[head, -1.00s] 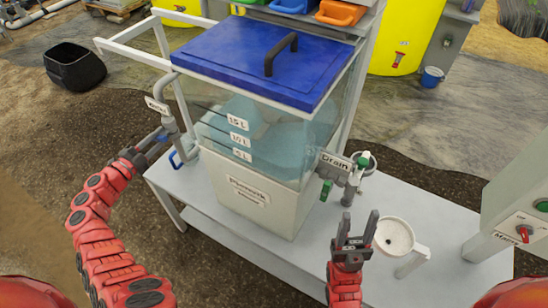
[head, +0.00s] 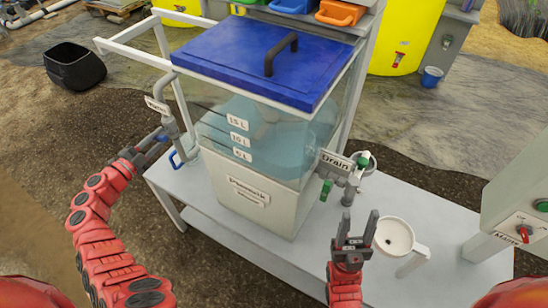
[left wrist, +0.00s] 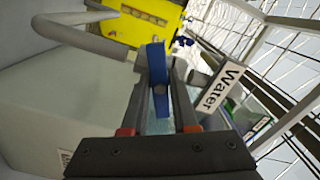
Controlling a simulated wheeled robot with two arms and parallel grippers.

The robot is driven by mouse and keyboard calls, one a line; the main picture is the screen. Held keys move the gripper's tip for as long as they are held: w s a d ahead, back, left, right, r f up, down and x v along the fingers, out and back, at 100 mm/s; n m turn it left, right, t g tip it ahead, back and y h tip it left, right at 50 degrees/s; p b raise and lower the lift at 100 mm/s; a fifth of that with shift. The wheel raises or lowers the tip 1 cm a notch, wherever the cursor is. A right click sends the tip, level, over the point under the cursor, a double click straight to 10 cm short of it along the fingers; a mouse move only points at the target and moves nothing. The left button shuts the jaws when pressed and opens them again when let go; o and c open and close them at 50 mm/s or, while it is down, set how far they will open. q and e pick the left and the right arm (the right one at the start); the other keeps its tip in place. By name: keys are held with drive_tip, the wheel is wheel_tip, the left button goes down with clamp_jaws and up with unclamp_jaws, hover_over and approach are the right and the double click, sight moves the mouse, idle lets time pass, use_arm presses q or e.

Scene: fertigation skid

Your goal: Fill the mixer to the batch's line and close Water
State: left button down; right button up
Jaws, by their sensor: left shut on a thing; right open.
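The clear mixer tank (head: 245,198) stands on the bench under a blue lid (head: 262,60). Its marks read 15 L (head: 238,122), 10 L and 5 L. Bluish water (head: 275,145) stands above the 10 L mark, near the 15 L mark; its exact front level is hard to read. My left gripper (head: 160,139) is at the Water pipe (head: 172,115), left of the tank. In the left wrist view its fingers are shut on the blue Water valve handle (left wrist: 157,78), beside the Water label (left wrist: 217,90). My right gripper (head: 356,232) is open and empty above the bench front.
The Drain valve (head: 326,188) with a green handle is on the tank's right side. A grey box with a red Mains switch (head: 524,229) is at the far right. A black bin (head: 75,66) sits on the ground at back left.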

use_arm(q)
drive_tip(key=shift+f, duration=0.1)
drive_tip(key=m+b, duration=0.2)
drive_tip(key=b, duration=0.2)
drive_tip(key=f+m+b, duration=0.1)
drive_tip(key=m+b, duration=0.2)
drive_tip(key=b, duration=0.2)
drive_tip(key=shift+r+m+b, duration=0.4)
drive_tip(key=shift+r+b, duration=0.05)
drive_tip(key=shift+b, duration=0.15)
drive_tip(key=shift+r, duration=0.15)
drive_tip(key=c, duration=0.6)
unclamp_jaws()
drive_tip(key=shift+c, duration=0.2)
drive_tip(key=p+v, duration=0.1)
drive_tip(key=v, duration=0.6)
